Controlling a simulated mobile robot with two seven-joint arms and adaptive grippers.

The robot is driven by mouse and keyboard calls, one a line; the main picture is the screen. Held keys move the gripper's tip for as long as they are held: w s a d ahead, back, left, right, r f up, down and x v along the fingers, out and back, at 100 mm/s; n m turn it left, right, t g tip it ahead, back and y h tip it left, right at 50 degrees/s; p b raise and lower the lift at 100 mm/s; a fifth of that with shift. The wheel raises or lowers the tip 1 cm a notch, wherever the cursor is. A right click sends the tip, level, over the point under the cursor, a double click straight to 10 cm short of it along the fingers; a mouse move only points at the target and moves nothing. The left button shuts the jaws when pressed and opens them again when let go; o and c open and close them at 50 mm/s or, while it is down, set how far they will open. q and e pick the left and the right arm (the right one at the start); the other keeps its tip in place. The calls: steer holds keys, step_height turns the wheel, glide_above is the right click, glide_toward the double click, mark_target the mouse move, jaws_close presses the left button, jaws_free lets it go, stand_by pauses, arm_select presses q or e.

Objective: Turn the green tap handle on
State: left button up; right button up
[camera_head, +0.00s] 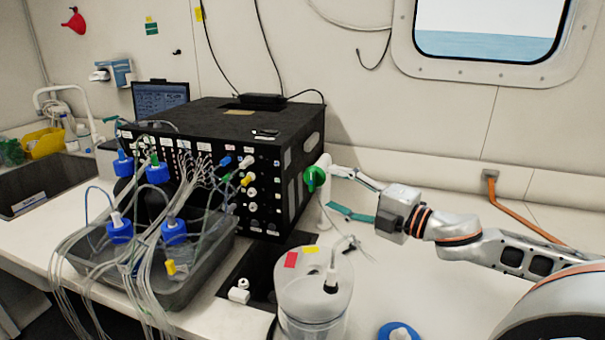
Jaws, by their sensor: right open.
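The green tap handle (314,179) sits on the upper part of a white tap (325,196), beside the right side of the black box. My right gripper (333,189) reaches in from the right with its two fingers spread apart, one above the other. The fingertips are just right of the handle, close to the white tap. I cannot tell whether they touch it. Nothing is held between the fingers. My left gripper is not in view.
The black box (225,120) with many tubes stands left of the tap. A grey tray (205,280) holds blue-capped bottles. A clear lidded container (314,295) stands in front of the tap. An orange cable (520,225) runs behind my right arm. The bench right of the container is mostly clear.

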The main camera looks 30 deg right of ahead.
mark_target(315, 182)
steer(key=shift+w+a+r+b, duration=0.1)
steer(key=shift+w+a+b, duration=0.3)
steer(key=shift+w+b, duration=0.2)
steer(key=shift+w, duration=0.4)
steer(key=shift+x, duration=1.2)
steer(key=shift+w+a, duration=0.1)
steer(key=shift+w, duration=0.35)
steer(key=shift+w+a, duration=0.25)
steer(key=shift+w, duration=0.45)
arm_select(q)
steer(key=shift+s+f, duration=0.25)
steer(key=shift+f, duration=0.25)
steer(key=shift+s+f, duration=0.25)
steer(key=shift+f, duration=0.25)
arm_select(e)
steer(key=shift+w+a, duration=0.1)
steer(key=shift+w, duration=0.05)
steer(key=shift+c, duration=0.5)
